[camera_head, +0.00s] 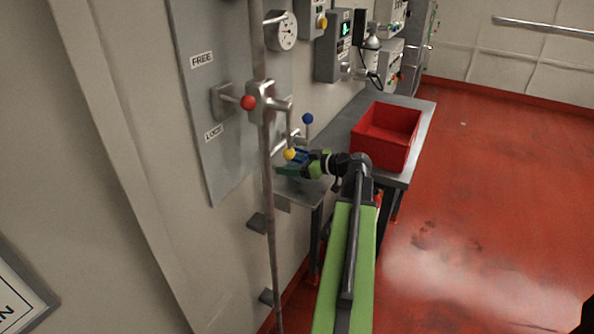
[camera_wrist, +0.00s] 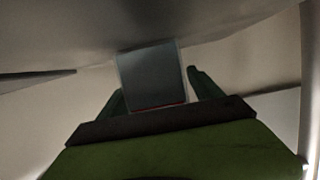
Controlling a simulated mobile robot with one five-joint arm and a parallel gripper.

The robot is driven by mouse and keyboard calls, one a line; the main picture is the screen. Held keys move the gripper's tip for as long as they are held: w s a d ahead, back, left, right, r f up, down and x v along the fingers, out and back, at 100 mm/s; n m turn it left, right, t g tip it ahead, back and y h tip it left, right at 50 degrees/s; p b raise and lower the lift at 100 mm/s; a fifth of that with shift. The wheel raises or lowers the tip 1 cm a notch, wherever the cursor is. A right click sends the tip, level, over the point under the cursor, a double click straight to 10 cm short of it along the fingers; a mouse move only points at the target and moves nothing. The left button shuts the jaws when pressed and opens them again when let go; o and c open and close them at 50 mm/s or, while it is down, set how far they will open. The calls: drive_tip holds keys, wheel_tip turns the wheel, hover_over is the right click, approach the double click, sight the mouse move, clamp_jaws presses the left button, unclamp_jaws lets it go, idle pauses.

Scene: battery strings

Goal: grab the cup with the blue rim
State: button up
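No cup with a blue rim can be made out for sure. A small dark blue patch (camera_head: 300,156) shows beside my gripper (camera_head: 290,165) in the head view, too small to name. My gripper reaches left over the near end of the steel bench, close to the wall. In the wrist view, the two dark green fingers of my gripper (camera_wrist: 160,88) stand apart. A grey-blue block-like thing (camera_wrist: 150,76) with a red lower edge shows between them. I cannot tell whether the fingers touch it or it lies beyond them.
A red bin (camera_head: 385,131) stands on the steel bench (camera_head: 416,150), right of my gripper. A vertical pipe (camera_head: 268,190) stands left. Red floor at right is open.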

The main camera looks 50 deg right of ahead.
drive_tip(key=c, duration=1.4)
